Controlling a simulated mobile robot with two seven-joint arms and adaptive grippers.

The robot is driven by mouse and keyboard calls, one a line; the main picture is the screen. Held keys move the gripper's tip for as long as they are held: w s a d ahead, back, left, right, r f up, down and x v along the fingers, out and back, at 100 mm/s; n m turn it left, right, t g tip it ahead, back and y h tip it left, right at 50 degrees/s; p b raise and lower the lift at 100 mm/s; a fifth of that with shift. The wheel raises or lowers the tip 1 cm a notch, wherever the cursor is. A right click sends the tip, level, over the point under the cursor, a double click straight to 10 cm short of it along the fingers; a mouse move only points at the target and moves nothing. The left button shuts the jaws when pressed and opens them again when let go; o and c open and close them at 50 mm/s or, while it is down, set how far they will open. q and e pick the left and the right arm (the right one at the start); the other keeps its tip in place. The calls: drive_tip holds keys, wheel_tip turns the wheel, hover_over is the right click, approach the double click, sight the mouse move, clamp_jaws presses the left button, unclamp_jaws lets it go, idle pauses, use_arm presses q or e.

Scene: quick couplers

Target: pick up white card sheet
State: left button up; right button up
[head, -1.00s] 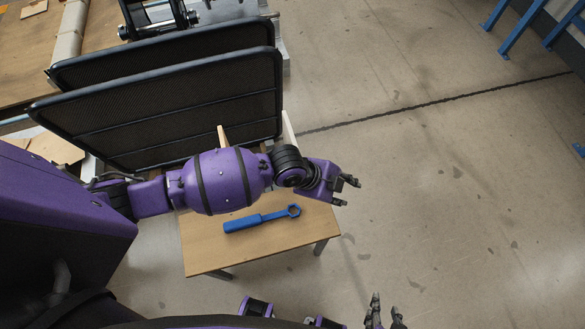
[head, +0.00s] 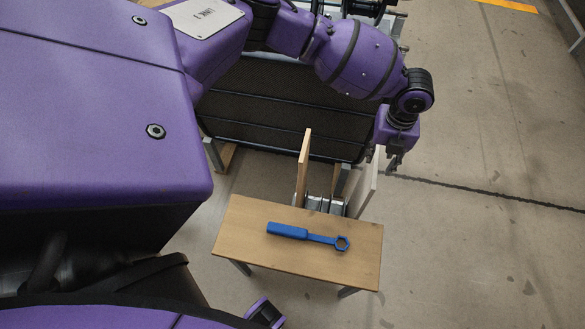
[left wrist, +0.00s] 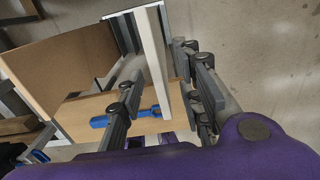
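The white card sheet (head: 366,183) stands upright, edge towards me, in a low rack behind the small wooden table. My left gripper (head: 387,161) is above the sheet's top edge in the head view. In the left wrist view the sheet (left wrist: 155,62) runs as a pale strip between the fingers of my left gripper (left wrist: 162,98). The fingers are open, with a gap showing on both sides of the sheet. The sheet's lower part is partly hidden. My right gripper is not in view.
A brown board (head: 303,168) stands in the same rack (head: 324,204), left of the sheet; it also shows in the left wrist view (left wrist: 85,68). A blue wrench (head: 290,231) lies on the wooden table (head: 245,222). Dark mesh panels (head: 262,103) stand behind. Floor on the right is clear.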

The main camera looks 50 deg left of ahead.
sight(376, 164)
use_arm(q)
drive_tip(key=f, duration=0.2)
drive_tip(key=s+f, duration=0.1)
drive_tip(key=f, duration=0.1)
drive_tip(key=shift+a+f, duration=0.1)
drive_tip(key=shift+f, duration=0.25)
drive_tip(key=shift+c, duration=0.5)
drive_tip(key=shift+w+r, duration=0.1)
clamp_jaws()
